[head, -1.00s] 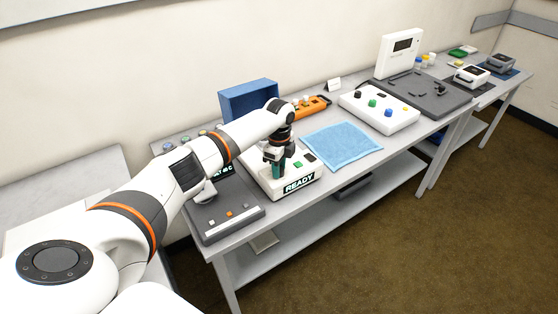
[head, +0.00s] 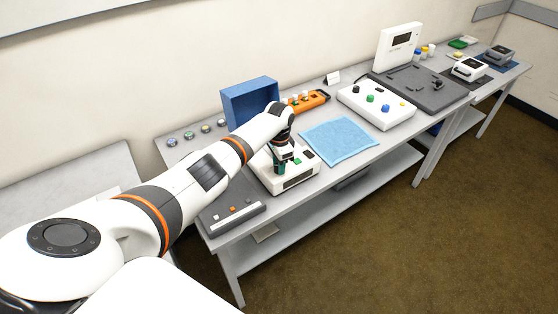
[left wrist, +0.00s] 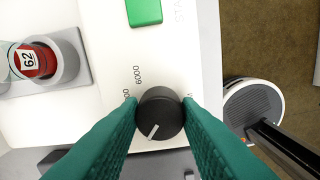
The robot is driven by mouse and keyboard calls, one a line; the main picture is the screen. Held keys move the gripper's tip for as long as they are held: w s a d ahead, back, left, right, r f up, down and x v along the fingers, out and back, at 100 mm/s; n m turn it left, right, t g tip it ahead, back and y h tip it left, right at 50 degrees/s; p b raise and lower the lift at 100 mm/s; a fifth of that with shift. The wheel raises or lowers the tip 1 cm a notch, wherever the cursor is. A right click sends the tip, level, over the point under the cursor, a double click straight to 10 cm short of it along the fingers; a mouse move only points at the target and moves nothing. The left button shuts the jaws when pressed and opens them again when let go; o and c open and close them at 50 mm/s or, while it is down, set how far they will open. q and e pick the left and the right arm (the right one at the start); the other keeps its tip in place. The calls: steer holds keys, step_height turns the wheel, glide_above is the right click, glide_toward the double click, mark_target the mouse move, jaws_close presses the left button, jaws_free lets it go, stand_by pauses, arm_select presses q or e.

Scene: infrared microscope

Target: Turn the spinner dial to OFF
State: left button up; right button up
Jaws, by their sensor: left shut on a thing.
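The spinner is a white box (head: 300,182) on the table, with a dark panel on its front that shows no readable text. In the left wrist view, its black dial (left wrist: 160,112) has a white pointer line aimed to the lower left. The marking 6000 is above the dial, and another number is partly hidden by a finger. The word OFF is not visible. My left gripper (head: 281,168) reaches down onto the spinner, its green fingers shut on the dial's two sides. A green button (left wrist: 144,12) labelled START lies beyond. My right gripper is not in view.
A dark grey device (head: 237,212) stands left of the spinner and a blue cloth (head: 340,142) right of it. A blue bin (head: 250,103) and an orange rack (head: 305,102) are behind. A white control box (head: 377,106) stands farther right.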

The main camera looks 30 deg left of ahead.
arm_select(q)
steer(key=shift+r+n+p, duration=0.1)
steer(key=shift+n+p, duration=0.2)
steer(key=shift+n, duration=0.5)
steer(key=o, duration=1)
step_height(320, 180, up, 12)
steer(key=shift+b, duration=0.8)
